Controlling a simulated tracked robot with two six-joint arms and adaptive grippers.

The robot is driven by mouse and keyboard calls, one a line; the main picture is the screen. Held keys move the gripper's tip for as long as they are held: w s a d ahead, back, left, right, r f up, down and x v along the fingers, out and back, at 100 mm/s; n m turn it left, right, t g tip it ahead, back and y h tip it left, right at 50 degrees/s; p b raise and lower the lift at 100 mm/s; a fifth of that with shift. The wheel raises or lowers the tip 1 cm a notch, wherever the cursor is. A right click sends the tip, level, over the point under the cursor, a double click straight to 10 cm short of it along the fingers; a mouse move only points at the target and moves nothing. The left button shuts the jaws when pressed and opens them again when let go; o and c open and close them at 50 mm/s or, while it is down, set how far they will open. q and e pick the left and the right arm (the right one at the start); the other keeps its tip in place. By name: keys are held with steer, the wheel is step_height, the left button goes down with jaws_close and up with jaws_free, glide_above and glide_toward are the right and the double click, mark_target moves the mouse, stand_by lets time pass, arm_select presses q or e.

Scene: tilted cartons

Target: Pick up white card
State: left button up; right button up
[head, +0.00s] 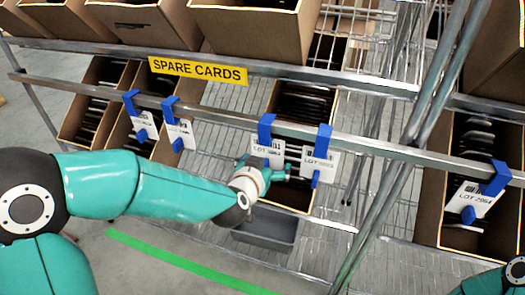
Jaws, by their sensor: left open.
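White cards printed with LOT text hang from blue clips on the middle shelf rail. One white card (268,150) hangs near the centre, with a second white card (318,166) just to its right. Two more hang at the left, a white card (146,124) and another white card (181,135). A further white card (474,200) hangs at the right. My left gripper (264,168) is open at the lower edge of the centre card. I cannot tell whether it touches the card. Only part of my right arm shows at the bottom right corner; its gripper is not visible.
A yellow SPARE CARDS sign (197,70) is on the upper rail. Tilted cartons with dark contents stand behind the middle rail, including a right carton (430,190). A grey tray (265,230) lies below my left gripper. A slanted metal post (372,215) stands right of centre.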

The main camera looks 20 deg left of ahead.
arm_select(q)
steer(key=shift+c, duration=0.3)
steer(key=c, duration=0.8)
steer(key=shift+r, duration=0.2)
